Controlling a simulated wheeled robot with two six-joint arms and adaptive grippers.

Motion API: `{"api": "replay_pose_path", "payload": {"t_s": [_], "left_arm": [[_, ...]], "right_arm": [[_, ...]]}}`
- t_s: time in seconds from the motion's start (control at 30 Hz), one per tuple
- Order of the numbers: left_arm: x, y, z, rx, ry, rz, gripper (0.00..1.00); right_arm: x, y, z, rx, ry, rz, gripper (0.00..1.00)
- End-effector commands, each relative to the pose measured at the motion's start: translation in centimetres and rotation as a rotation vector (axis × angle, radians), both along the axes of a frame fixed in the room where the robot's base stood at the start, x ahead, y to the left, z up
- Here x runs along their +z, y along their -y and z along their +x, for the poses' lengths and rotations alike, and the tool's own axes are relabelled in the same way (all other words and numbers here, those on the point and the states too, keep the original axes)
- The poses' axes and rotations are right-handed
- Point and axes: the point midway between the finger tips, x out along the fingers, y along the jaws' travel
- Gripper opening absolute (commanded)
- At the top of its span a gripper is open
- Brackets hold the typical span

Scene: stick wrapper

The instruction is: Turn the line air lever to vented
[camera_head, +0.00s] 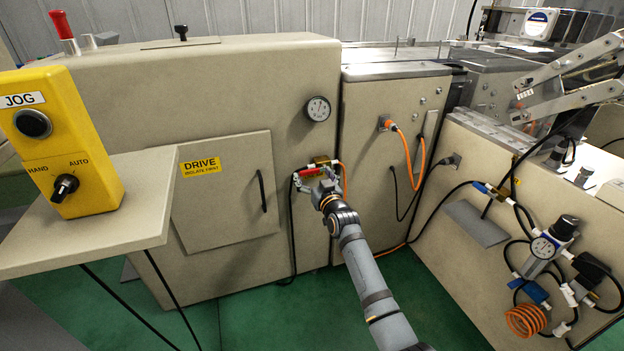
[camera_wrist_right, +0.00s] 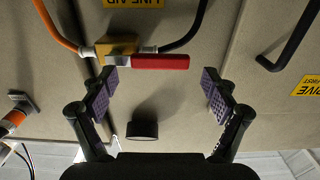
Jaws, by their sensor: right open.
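The line air valve has a brass body (camera_head: 322,160) on the machine front, and it also shows in the right wrist view (camera_wrist_right: 116,48). Its red lever (camera_head: 309,171) lies level, in line with the hoses; the wrist view, upside down, shows it (camera_wrist_right: 160,62) pointing right from the valve. My right gripper (camera_head: 313,180) is open in front of it. In the wrist view the right gripper's purple-padded fingers (camera_wrist_right: 160,82) stand wide apart, with the lever just beyond and between the tips, and no contact seen. My left gripper is out of view.
An orange hose (camera_wrist_right: 58,25) and a black hose (camera_wrist_right: 185,32) join the valve. A gauge (camera_head: 317,109) sits above it. Left are the DRIVE door (camera_head: 225,205) and a shelf (camera_head: 95,225) with the yellow JOG box (camera_head: 62,140). Cables hang at right; the green floor is clear.

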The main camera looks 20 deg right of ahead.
Motion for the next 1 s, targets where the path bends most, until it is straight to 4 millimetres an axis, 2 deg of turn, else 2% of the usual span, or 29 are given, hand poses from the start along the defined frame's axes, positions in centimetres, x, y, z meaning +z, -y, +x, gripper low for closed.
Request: {"api": "replay_pose_path", "payload": {"t_s": [0.1,0.37,0.9,0.97,1.0], "left_arm": [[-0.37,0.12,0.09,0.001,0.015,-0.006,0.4],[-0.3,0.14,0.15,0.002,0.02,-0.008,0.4],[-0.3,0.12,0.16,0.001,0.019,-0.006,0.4],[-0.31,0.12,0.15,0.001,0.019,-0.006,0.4],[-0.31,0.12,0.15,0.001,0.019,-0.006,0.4]], "right_arm": [[0.02,-0.04,0.81,0.0,0.001,-0.001,0.87],[0.03,-0.04,0.91,0.0,0.0,-0.001,0.87],[0.02,-0.03,0.88,0.0,0.0,-0.001,0.13],[0.01,-0.03,0.88,0.0,-0.001,-0.001,0.07],[0.01,-0.02,0.88,0.0,-0.001,0.0,0.07]]}}
